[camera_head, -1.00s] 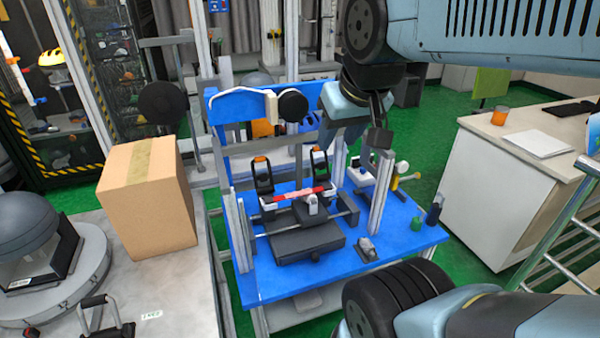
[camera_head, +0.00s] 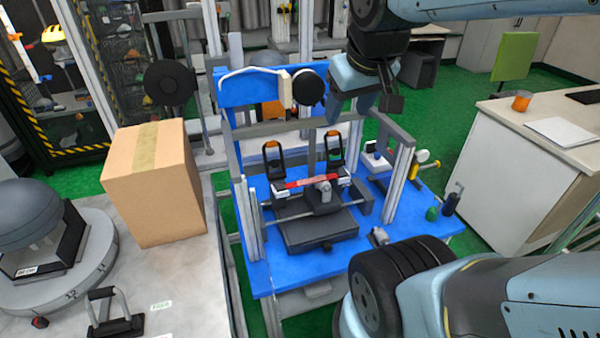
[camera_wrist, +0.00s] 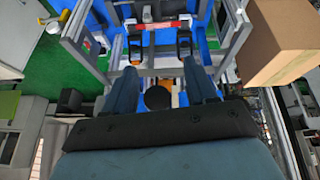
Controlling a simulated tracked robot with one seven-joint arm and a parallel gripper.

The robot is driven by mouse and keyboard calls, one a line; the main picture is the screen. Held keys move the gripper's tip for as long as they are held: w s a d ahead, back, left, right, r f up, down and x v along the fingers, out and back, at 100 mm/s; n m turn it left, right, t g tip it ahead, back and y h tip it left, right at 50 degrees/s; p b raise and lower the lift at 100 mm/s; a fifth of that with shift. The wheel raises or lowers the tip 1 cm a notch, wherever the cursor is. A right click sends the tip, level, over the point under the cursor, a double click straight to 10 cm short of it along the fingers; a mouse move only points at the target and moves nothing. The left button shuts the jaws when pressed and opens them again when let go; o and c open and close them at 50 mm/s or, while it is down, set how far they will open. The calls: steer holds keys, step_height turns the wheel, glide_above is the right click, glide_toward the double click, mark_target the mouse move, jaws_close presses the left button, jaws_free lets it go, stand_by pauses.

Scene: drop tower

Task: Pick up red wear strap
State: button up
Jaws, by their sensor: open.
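The red wear strap (camera_head: 306,182) lies across a black and grey fixture (camera_head: 322,215) on the blue bench, between two upright black clamps with orange tops. It also shows in the wrist view, as a red bar (camera_wrist: 160,26) near the top. My gripper (camera_head: 345,108) hangs above and behind the fixture, near the right side of its frame, apart from the strap. In the wrist view its two blue-grey fingers (camera_wrist: 160,80) are spread wide with nothing between them. The strap lies beyond the fingertips.
Grey uprights and a crossbar (camera_head: 401,170) frame the fixture. A blue back panel (camera_head: 250,92) stands behind it. A cardboard box (camera_head: 155,190) stands on the table at left. A white counter (camera_head: 520,160) is at right.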

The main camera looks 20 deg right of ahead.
steer(key=w+f+n+g+h, duration=0.1)
steer(key=w+f+n, duration=0.2)
steer(key=w, duration=0.4)
steer(key=n+g+y, duration=0.1)
steer(key=n+g, duration=0.3)
steer(key=n, duration=1)
glide_above(304, 181)
steer(key=f, duration=2.5)
steer(key=shift+d+f, duration=0.25)
steer(key=shift+d, duration=0.05)
steer(key=shift+a+f, duration=0.15)
steer(key=shift+f, duration=1.6)
steer(key=shift+a+f, duration=0.1)
steer(key=shift+f, duration=1.6)
jaws_close()
